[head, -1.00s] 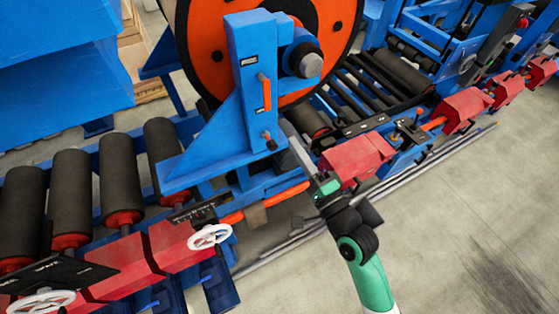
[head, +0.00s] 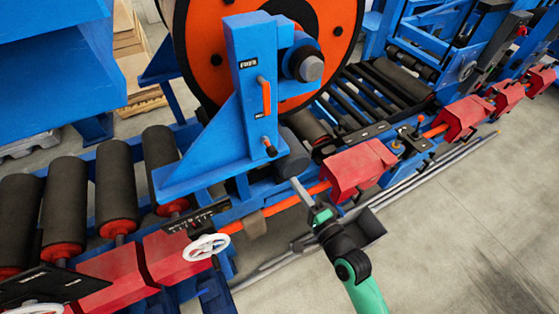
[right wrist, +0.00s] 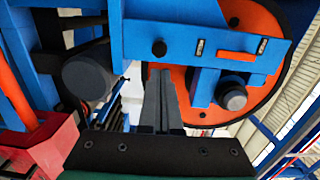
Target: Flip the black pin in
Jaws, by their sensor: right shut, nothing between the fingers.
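A small black pin (head: 271,151) sticks out low on the blue upright bracket, below an orange handle (head: 266,96). In the right wrist view the black pin (right wrist: 159,48) shows end-on on the blue bracket (right wrist: 190,25), with the orange handle (right wrist: 240,56) to its right. My right gripper (head: 295,184) is shut and empty, below and slightly right of the pin, apart from it. In the right wrist view its closed fingers (right wrist: 160,75) point up just below the pin in the picture. My left gripper is not in view.
A large orange disc (head: 205,50) stands behind the bracket. A dark cylinder (head: 293,157) lies close beyond my right fingertips. Red blocks (head: 358,169), an orange rod (head: 280,204) and a white handwheel (head: 206,247) line the front. The floor at right is clear.

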